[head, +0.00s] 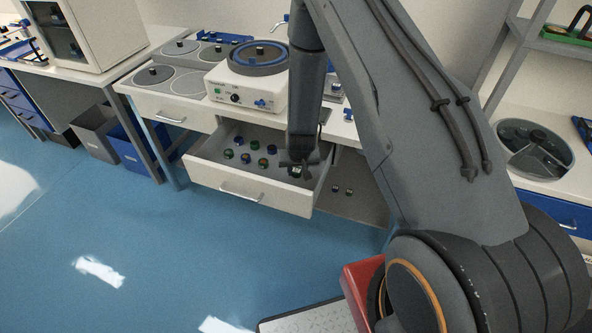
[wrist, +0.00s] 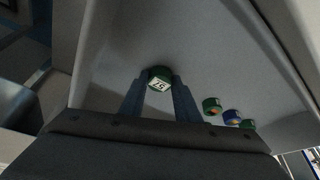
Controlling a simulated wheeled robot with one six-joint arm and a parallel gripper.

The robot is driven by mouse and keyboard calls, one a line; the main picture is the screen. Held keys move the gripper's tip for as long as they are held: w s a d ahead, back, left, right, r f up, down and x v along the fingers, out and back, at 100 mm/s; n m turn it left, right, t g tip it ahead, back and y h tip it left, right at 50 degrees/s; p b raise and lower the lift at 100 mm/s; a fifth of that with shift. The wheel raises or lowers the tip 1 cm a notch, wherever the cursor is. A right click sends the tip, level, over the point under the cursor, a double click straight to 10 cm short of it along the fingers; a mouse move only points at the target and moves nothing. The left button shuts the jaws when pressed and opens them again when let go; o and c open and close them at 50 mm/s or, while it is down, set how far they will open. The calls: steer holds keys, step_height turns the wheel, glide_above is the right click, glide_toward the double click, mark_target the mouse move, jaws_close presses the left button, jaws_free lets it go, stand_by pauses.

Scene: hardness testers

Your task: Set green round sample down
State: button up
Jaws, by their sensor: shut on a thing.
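My gripper (wrist: 160,92) is shut on a green round sample (wrist: 158,78) with a white label on its face. The sample shows between the two fingertips in the wrist view. In the head view my gripper (head: 296,168) is low over the right end of an open drawer (head: 240,190), inside its outline. The drawer's grey floor (wrist: 215,65) shows around the sample in the wrist view. I cannot tell whether the sample touches the floor.
Several green, blue and red samples (head: 245,158) lie in the drawer left of my gripper. A polishing machine (head: 246,84) stands on the counter above. A red box (head: 362,285) is near my arm's base.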

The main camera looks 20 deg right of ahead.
steer(key=shift+f, duration=0.1)
steer(key=o, duration=1.2)
steer(key=shift+c, duration=0.2)
steer(key=shift+r, duration=0.25)
steer(key=s+a+r+b, duration=0.1)
steer(key=s+r, duration=0.3)
steer(key=r, duration=0.3)
steer(key=s+r+n+g+y, duration=0.1)
steer(key=s+r, duration=0.4)
steer(key=r, duration=0.3)
steer(key=s+a+r+b, duration=0.1)
steer(key=s+r, duration=0.3)
steer(key=r, duration=0.3)
steer(key=s+r+g, duration=0.1)
steer(key=s+r, duration=0.2)
steer(key=s, duration=0.3)
steer(key=s+d+r+g, duration=0.1)
steer(key=s+r, duration=0.3)
steer(key=s, duration=0.2)
steer(key=shift+d+n, duration=0.2)
steer(key=shift+n, duration=0.2)
